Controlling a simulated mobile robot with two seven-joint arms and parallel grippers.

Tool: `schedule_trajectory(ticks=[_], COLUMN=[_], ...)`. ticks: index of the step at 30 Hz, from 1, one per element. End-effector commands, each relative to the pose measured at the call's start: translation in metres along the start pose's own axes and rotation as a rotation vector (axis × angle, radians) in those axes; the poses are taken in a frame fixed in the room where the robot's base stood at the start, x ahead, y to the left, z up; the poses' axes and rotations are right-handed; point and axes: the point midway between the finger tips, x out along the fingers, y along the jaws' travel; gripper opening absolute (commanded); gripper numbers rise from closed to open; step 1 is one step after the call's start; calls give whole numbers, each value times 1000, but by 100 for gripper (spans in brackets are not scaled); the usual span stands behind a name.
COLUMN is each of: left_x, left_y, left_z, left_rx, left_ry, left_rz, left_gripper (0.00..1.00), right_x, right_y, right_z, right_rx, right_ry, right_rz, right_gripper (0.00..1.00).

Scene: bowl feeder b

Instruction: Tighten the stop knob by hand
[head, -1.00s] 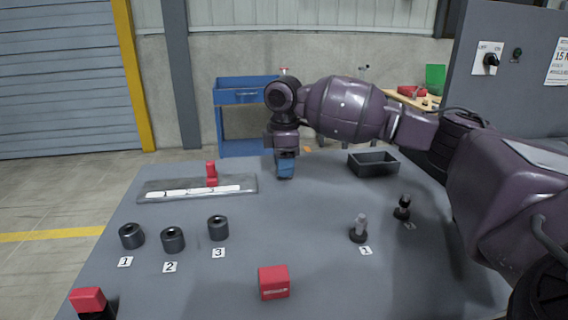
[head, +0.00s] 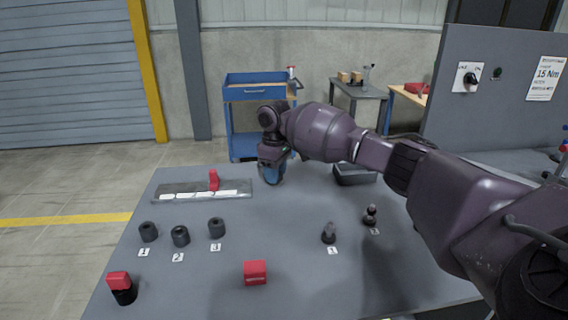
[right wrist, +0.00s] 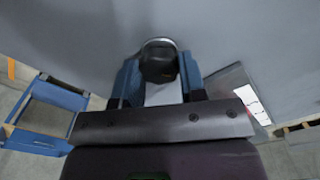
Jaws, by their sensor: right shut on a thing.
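A red upright stop (head: 213,180) stands on the flat metal rail (head: 170,195) at the back left of the table. I cannot make out a separate knob on it. My left gripper is not in view.
Several dark cylinders (head: 180,236) stand at the left by number labels. A red-topped black piece (head: 122,289) and a red block (head: 255,272) are in front. Two small upright pins (head: 329,233) stand right. A dark tray (head: 354,174) is behind. The table middle is clear.

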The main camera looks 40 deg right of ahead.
Motion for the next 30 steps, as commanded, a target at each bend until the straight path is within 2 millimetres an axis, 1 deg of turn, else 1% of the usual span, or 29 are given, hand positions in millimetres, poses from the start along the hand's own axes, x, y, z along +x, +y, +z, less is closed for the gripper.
schedule_trajectory(ticks=[1,12,21,26,30], left_x=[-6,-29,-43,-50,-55], left_y=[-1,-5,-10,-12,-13], left_z=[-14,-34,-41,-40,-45], left_rx=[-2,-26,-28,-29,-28], left_ry=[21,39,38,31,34], left_rz=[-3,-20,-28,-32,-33], left_gripper=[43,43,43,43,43], right_x=[-12,-8,-5,-3,-2], right_y=[-2,-2,-1,0,0], right_z=[0,0,0,0,0], right_rx=[42,395,659,769,840], right_ry=[10,4,0,-1,-2], right_rz=[-1,-4,-4,-4,-3], right_gripper=[14,14,14,14,14])
